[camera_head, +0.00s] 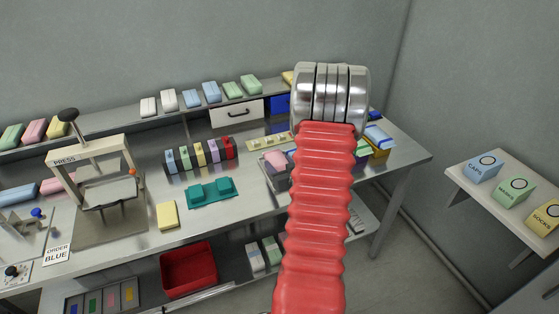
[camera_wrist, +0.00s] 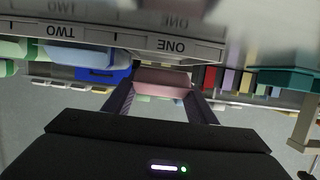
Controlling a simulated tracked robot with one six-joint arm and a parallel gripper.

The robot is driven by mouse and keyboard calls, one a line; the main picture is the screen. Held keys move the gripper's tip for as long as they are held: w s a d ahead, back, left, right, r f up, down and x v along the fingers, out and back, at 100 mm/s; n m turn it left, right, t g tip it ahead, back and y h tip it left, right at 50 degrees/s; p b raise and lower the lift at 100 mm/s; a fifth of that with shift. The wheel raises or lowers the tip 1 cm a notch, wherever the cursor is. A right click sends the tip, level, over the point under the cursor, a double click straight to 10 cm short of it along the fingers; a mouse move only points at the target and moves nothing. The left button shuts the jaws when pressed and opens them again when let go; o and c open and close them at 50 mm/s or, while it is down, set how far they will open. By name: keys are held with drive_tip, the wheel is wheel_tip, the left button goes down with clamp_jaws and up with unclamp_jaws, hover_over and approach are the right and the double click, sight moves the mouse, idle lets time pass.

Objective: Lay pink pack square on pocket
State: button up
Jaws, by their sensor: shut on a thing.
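In the wrist view my gripper (camera_wrist: 161,103) has its two dark fingers on either side of a pink pack (camera_wrist: 162,79). The gripper is shut on this pack, and the pack lies across between the fingertips. In the head view my red arm hides the gripper, and I cannot make out the held pack there for sure. A pink piece shows just left of the arm (camera_head: 275,159), over a grey bin. I cannot tell which part is the pocket. A teal tray with raised pads (camera_head: 228,194) lies on the bench and shows at the wrist view's right edge (camera_wrist: 286,80).
Bins marked ONE (camera_wrist: 177,47) and TWO stand close to the gripper in the wrist view. A row of coloured blocks (camera_head: 200,154), a press (camera_head: 88,150) and a yellow block (camera_head: 167,215) stand on the bench. Bare bench lies right of the teal tray.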

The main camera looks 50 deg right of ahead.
drive_tip(key=shift+f, duration=1.05)
drive_tip(key=o, duration=0.9)
drive_tip(key=shift+o, duration=1.1)
drive_tip(key=shift+w+a, duration=0.1)
drive_tip(key=shift+a, duration=0.05)
drive_tip(key=v, duration=1.4)
drive_tip(key=shift+d, duration=0.3)
